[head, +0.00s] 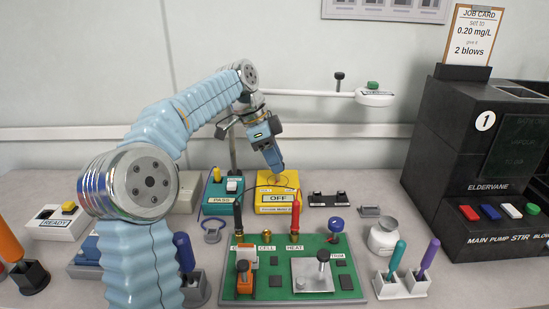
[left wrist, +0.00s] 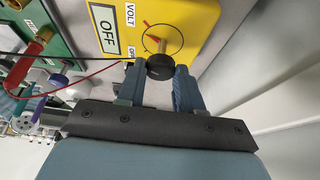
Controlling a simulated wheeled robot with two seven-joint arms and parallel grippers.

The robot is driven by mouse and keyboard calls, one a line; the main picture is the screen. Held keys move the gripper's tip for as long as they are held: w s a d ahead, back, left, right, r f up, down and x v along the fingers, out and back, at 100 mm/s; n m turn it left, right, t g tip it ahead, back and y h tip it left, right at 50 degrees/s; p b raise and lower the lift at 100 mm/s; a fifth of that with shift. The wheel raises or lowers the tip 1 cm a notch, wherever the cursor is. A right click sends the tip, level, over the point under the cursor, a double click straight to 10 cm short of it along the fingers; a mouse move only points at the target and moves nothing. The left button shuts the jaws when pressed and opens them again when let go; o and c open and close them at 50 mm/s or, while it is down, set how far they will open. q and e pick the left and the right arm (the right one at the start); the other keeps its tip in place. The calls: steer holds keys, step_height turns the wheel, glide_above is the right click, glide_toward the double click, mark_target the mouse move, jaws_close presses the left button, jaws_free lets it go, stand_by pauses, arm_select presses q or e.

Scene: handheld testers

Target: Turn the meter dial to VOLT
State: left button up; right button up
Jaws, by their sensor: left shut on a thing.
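The yellow meter (head: 266,190) stands at the back middle of the bench, and its display reads OFF. In the left wrist view its yellow face (left wrist: 185,18) shows the OFF display (left wrist: 106,32) and a VOLT label (left wrist: 130,17). The dial has a dark round knob (left wrist: 160,67) on a brass shaft, with a red pointer (left wrist: 153,37) beside it. I cannot tell exactly which mark the pointer meets. My left gripper (head: 279,172) reaches the meter from above, its blue fingers (left wrist: 160,78) shut on the knob, one on each side. My right gripper is not in view.
A green circuit board (head: 283,255) with red and black probes lies in front of the meter. A teal tester (head: 222,194) reading PASS stands left of it. A dark machine (head: 433,150) stands at the right. A white swing arm (head: 325,94) extends behind the gripper.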

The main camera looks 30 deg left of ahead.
arm_select(q)
steer(key=o, duration=1)
steer(key=shift+a+r, duration=0.15)
steer(key=shift+r, duration=0.25)
steer(key=s+a+r, duration=0.1)
steer(key=s+a, duration=0.1)
steer(key=a, duration=0.2)
steer(key=s+a+r, duration=0.1)
steer(key=s+a, duration=0.1)
steer(key=a, duration=0.1)
steer(key=s+a+r, duration=0.1)
steer(key=s+a, duration=0.2)
steer(key=a, duration=0.1)
steer(key=shift+s+a+r, duration=0.1)
steer(key=shift+a+r, duration=0.25)
steer(key=shift+r, duration=0.05)
steer(key=shift+o, duration=0.2)
